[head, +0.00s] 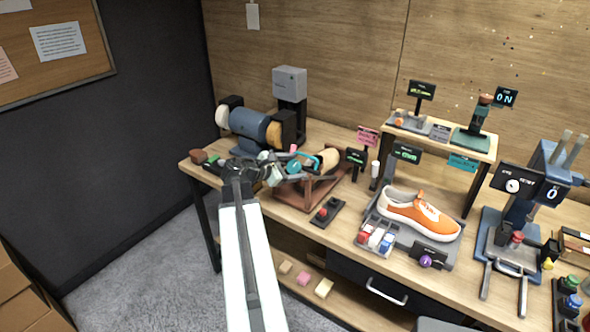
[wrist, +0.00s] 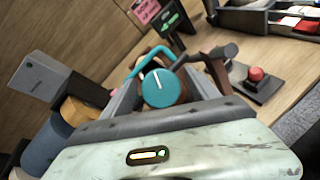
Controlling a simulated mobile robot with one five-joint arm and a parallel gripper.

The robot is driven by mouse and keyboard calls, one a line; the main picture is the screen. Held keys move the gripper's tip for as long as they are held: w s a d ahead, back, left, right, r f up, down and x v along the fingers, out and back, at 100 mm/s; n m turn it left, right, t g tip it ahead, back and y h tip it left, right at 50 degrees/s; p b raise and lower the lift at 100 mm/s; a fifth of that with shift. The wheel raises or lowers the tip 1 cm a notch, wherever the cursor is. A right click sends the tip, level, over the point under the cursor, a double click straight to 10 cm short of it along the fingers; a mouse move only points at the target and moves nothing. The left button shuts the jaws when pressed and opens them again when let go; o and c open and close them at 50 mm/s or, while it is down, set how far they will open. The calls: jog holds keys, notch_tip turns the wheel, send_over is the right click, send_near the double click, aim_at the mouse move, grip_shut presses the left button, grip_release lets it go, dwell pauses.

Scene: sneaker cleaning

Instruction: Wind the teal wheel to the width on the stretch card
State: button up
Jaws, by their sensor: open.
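The teal wheel (wrist: 158,88), a round knob with a white pointer line, shows in the middle of the wrist view. In the head view the teal wheel (head: 294,167) is at the near end of a brown stand (head: 300,194) with a tan wooden form (head: 327,160). My gripper (head: 283,166) is open at the wheel. In the wrist view the fingers of my gripper (wrist: 166,76) lie on either side of the wheel; whether they touch it is unclear. A pink card (head: 368,138) stands behind the stand, its print too small to read.
A small black display (head: 355,156) with green marks stands beside the pink card. A red-button box (head: 327,212) lies in front. A blue grinder (head: 257,129) stands to the left, and an orange shoe (head: 420,214) to the right.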

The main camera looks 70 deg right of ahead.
jog(key=c, duration=1.4)
jog(key=shift+o, duration=0.3)
jog(key=shift+m, duration=0.3)
jog(key=m+y+p, duration=0.1)
jog(key=m+p, duration=0.1)
jog(key=m, duration=0.1)
jog(key=shift+r+m, duration=0.15)
jog(key=shift+m, duration=0.15)
jog(key=m+y+p, duration=0.1)
jog(key=m, duration=0.1)
jog(key=m+y+p, duration=0.1)
jog(key=m+p, duration=0.1)
jog(key=m, duration=0.1)
jog(key=shift+s+a, duration=0.1)
jog(key=shift+a, duration=0.05)
jog(key=m, duration=0.1)
jog(key=m+t+p, duration=0.1)
jog(key=m, duration=0.1)
jog(key=m+y+p, duration=0.1)
jog(key=m, duration=0.1)
jog(key=shift+a+f, duration=0.1)
jog(key=shift+f, duration=0.15)
jog(key=shift+f+m+t+p, duration=0.15)
jog(key=shift+m+t+p, duration=0.65)
jog(key=shift+m, duration=1.1)
